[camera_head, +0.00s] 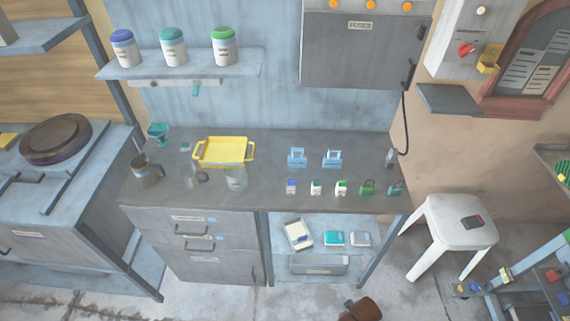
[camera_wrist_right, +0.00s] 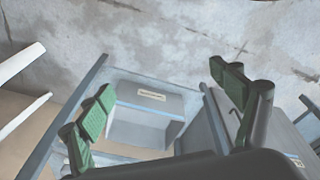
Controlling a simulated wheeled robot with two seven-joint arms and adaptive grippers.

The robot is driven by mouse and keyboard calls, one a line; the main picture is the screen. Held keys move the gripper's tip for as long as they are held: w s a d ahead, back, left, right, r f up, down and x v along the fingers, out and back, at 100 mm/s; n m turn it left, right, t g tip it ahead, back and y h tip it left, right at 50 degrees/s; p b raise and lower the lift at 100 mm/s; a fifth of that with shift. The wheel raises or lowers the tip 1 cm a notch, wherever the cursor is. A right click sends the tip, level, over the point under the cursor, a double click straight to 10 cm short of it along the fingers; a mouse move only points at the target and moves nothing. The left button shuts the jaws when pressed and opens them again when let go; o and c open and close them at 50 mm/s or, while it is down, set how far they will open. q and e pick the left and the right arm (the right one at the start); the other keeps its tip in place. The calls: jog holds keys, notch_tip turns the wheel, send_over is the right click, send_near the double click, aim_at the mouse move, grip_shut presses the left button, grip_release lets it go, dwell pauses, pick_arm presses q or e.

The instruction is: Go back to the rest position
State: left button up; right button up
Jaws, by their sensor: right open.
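My right gripper (camera_wrist_right: 168,105) shows in the right wrist view with its two green-padded fingers spread wide apart. Nothing is between them. Behind the fingers are the workbench's open lower shelf and the concrete floor. In the head view neither gripper can be made out, and my left gripper is in no view. The dark workbench top (camera_head: 270,205) holds a yellow tray (camera_head: 223,164), glass vessels, a metal jug (camera_head: 147,174), two light blue racks and several small bottles and padlock-like items.
The lower shelf holds a labelled grey box (camera_head: 319,265), also in the wrist view (camera_wrist_right: 145,121). A white stool (camera_head: 455,222) with a dark device stands right of the bench. A brown cylindrical object (camera_head: 362,309) is at the bottom edge. A stove stands left.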

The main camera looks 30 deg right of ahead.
jog(key=s+a+f+p, duration=0.1)
jog(key=s+f+p, duration=0.15)
jog(key=f, duration=0.55)
jog(key=s+f+p, duration=0.1)
jog(key=s+f, duration=0.2)
jog(key=f, duration=0.5)
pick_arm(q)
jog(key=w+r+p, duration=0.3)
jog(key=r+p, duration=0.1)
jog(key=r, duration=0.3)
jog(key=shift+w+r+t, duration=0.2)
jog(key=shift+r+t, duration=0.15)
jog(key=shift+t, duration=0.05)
pick_arm(e)
jog(key=s+f, duration=0.4)
jog(key=s, duration=0.4)
jog(key=s+f+n+g, duration=0.1)
jog(key=s+f, duration=0.4)
jog(key=s, duration=0.3)
jog(key=shift+s+f+y, duration=0.25)
jog(key=shift+s+y, duration=0.05)
jog(key=shift+s, duration=0.05)
